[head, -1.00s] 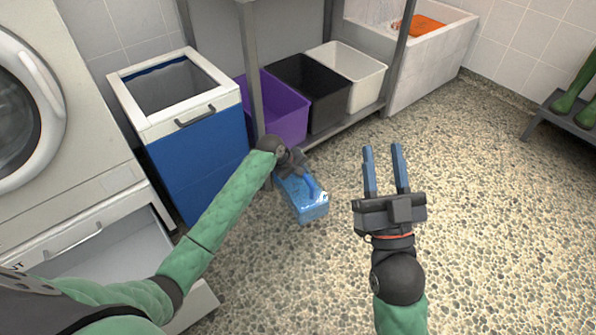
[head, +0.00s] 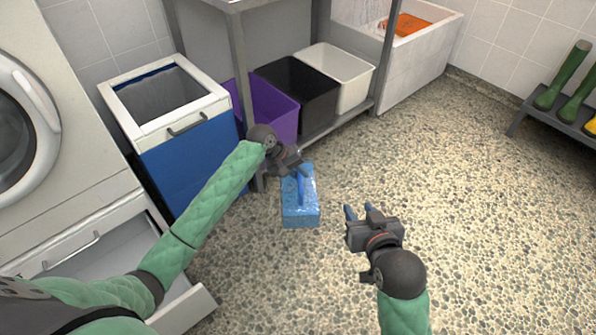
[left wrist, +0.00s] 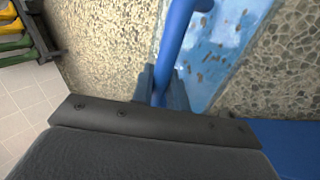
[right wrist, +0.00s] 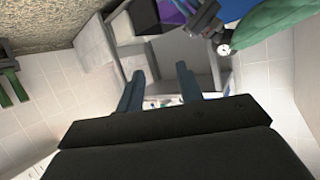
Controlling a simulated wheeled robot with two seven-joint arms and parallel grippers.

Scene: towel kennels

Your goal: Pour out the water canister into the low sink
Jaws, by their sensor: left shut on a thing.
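The water canister (head: 300,210) is a translucent blue box with a darker blue handle. My left gripper (head: 302,174) is shut on that handle, which runs between the fingers in the left wrist view (left wrist: 168,82). I cannot tell whether the canister touches the floor. The low sink (head: 418,62) is a pale basin at the back right with an orange cloth (head: 407,24) at it. My right gripper (head: 359,211) is empty and open, its fingers apart in the right wrist view (right wrist: 158,88), right of the canister.
A purple bin (head: 270,108), a black bin (head: 305,92) and a white bin (head: 345,72) stand on a low shelf between canister and sink. A blue hamper (head: 195,165) and an open drawer (head: 110,262) are left. Green boots (head: 563,75) stand on a rack. The speckled floor is clear at right.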

